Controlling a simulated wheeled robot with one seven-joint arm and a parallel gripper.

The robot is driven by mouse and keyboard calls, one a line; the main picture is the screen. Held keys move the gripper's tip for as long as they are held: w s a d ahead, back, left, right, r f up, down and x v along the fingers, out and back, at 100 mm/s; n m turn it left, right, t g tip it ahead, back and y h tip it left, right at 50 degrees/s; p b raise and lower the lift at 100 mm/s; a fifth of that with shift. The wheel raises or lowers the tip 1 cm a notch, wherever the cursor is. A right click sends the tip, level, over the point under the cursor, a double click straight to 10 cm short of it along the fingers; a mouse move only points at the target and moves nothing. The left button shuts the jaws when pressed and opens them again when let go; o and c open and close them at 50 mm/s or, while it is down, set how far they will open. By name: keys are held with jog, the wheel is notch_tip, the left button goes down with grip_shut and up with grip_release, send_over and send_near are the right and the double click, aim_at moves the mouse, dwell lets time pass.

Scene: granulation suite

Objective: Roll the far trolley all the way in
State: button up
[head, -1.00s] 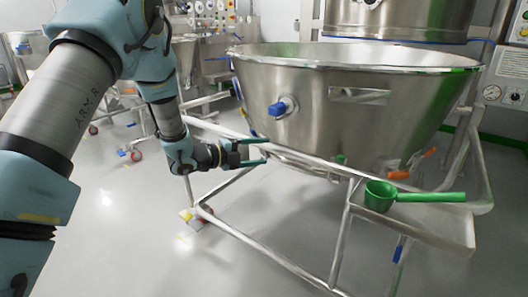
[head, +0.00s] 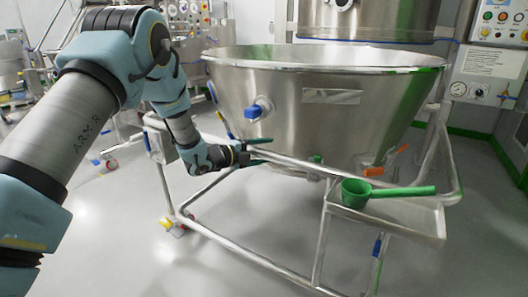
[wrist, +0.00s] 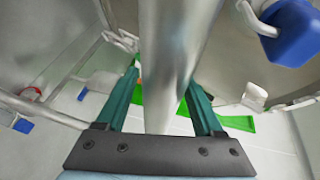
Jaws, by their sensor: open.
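A large steel bowl (head: 320,115) sits on a tubular steel trolley frame (head: 245,262) in the head view. A steel push rail (head: 300,162) runs along the near side of the trolley. My gripper (head: 262,151) is open at the left part of this rail. In the wrist view, a thick steel bar (wrist: 165,60) passes between the open teal fingers of my gripper (wrist: 162,85), which stand on either side of it. I cannot tell whether they touch it. A blue valve knob (head: 259,108) is on the bowl; a blue part also shows in the wrist view (wrist: 292,30).
A green scoop (head: 385,192) lies on the trolley's side tray (head: 415,222). A tall steel vessel (head: 365,20) stands behind the bowl, with a control panel (head: 490,65) at right. Other steel equipment stands at back left. The floor (head: 120,240) at front left is clear.

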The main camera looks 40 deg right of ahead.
grip_shut()
dwell(0.3)
dwell(1.0)
